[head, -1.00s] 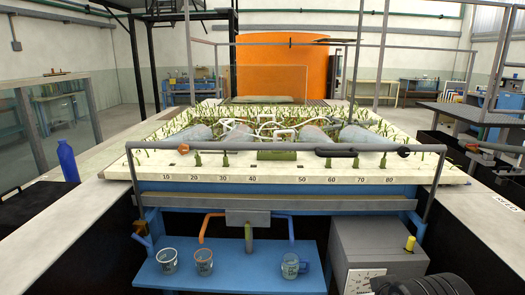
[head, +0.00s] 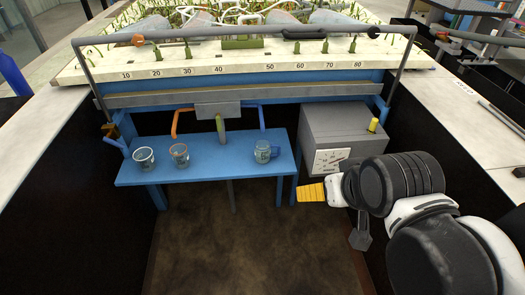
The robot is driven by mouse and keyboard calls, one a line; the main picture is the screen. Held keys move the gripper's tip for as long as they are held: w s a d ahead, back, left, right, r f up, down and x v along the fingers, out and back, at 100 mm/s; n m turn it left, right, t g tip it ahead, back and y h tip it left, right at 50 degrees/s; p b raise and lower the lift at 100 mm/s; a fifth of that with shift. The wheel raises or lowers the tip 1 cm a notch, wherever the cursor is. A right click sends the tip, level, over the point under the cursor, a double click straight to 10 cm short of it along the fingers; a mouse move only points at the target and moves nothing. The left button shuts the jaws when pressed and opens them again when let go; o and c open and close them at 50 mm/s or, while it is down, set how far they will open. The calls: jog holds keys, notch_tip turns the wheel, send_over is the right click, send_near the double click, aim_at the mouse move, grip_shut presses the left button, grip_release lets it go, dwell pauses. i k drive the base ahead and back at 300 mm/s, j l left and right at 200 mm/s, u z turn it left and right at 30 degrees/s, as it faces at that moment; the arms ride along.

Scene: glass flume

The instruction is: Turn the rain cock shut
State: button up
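A grey pipe (head: 220,34) runs along the front of the planted flume bed. No label shows which of these is the rain cock. My gripper (head: 312,193) is at lower right with a yellow ribbed pad pointing left. It is in front of and below the dial box, apart from the pipe and knob. I see it side-on, so its opening is hidden.
The grey box (head: 345,135) stands at right. Pale ledges (head: 465,110) flank the pit. The brown floor ahead is clear.

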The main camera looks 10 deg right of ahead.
aim_at(107, 139)
jog(key=u, duration=1.3)
